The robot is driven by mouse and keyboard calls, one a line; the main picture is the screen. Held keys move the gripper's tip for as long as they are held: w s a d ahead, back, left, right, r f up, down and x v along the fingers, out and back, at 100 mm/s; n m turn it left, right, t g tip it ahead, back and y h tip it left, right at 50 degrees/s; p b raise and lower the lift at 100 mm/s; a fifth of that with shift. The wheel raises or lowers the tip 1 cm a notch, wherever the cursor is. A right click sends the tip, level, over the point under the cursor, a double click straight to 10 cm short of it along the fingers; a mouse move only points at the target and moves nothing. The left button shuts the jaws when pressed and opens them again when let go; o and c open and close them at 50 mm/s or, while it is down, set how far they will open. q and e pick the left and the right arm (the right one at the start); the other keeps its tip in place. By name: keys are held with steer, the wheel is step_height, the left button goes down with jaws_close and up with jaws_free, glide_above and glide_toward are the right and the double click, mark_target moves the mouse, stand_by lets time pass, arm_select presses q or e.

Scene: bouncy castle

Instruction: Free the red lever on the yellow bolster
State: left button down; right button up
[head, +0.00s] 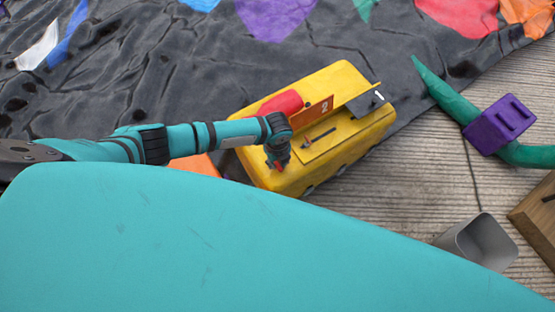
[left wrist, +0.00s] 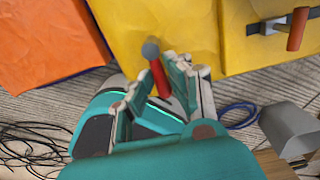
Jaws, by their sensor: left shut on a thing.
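The yellow bolster (head: 345,85) lies on the wooden floor at the edge of the dark sheet. My left gripper (head: 278,163) is at its near left end. In the left wrist view the red lever (left wrist: 160,80), a rod with a grey ball end (left wrist: 150,50), stands between the fingers of my left gripper (left wrist: 158,100), which is shut on it. The lever's base is hidden. A second, red-handled latch on a dark bar (head: 320,136) sits on the bolster's near side; its red handle shows in the left wrist view (left wrist: 298,28). My right gripper is out of view.
An orange plate marked 2 (head: 312,117) and a grey plate marked 1 (head: 366,101) stand on the bolster beside a red roll (head: 282,103). A purple block (head: 498,124) on a green tube, a grey cup (head: 478,242) and a wooden box (head: 538,215) lie right.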

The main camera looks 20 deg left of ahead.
mark_target(277, 164)
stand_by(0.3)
arm_select(q)
steer(key=c, duration=1.3)
jaws_free()
steer(key=shift+o, duration=0.2)
step_height(277, 164, up, 12)
